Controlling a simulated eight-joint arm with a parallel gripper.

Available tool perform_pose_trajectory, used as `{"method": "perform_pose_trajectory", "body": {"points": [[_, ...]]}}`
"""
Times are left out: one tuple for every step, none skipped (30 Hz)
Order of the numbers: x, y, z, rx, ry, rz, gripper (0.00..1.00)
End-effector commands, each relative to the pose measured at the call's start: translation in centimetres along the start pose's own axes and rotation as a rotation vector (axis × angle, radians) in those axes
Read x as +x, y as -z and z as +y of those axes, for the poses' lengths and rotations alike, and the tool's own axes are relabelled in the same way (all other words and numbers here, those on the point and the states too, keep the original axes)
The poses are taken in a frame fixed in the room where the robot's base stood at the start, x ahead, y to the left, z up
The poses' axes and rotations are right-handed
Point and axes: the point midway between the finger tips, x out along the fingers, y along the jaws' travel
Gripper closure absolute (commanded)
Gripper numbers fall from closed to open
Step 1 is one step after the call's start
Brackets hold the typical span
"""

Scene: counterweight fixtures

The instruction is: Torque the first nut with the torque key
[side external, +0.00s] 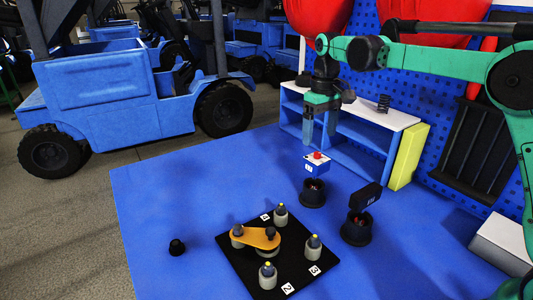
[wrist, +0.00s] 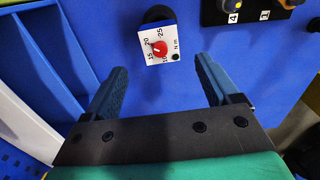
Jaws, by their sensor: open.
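The torque key is likely the blue box with a white dial face and red knob (side external: 316,163), upright in a dark round holder (side external: 313,193). In the wrist view its dial (wrist: 158,47), marked N m, lies just beyond and between the fingertips. My gripper (side external: 321,127) is open and empty, pointing down above the key; it also shows in the wrist view (wrist: 162,66). The black plate (side external: 240,258) carries several grey posts with dark, yellow-tipped tops. Number tags include 4, 3 and 2. An orange link (side external: 256,238) spans part of the plate.
A second black tool (side external: 365,197) stands in another dark holder (side external: 356,229) right of the key. A small black cap (side external: 177,247) lies left of the plate. A blue shelf with a white top (side external: 365,112) and a yellow block (side external: 408,157) stand behind.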

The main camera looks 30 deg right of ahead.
Motion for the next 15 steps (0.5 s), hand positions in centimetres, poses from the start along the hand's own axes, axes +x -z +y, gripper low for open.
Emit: {"method": "perform_pose_trajectory", "body": {"points": [[0.4,0.0,0.0,0.000,0.000,0.000,0.18],[0.6,0.0,0.0,0.000,0.000,0.001,0.18],[1.0,0.0,0.0,0.000,0.000,0.001,0.18],[1.4,0.0,0.0,0.000,0.000,0.001,0.18],[1.7,0.0,0.0,0.000,0.000,0.001,0.18],[2.2,0.0,0.0,0.000,0.000,0.002,0.18],[2.6,0.0,0.0,0.000,0.000,0.002,0.18],[3.0,0.0,0.0,0.000,0.000,0.002,0.18],[3.6,0.0,0.0,0.000,0.000,0.002,0.18],[4.0,0.0,0.0,0.000,0.000,0.002,0.18],[4.4,0.0,0.0,0.000,0.000,0.002,0.18],[4.9,0.0,0.0,0.000,0.000,0.002,0.18],[5.3,0.0,0.0,0.000,0.000,0.002,0.18],[5.6,0.0,0.0,0.000,0.000,0.002,0.18],[6.1,0.0,0.0,0.000,-0.001,0.002,0.18]]}}
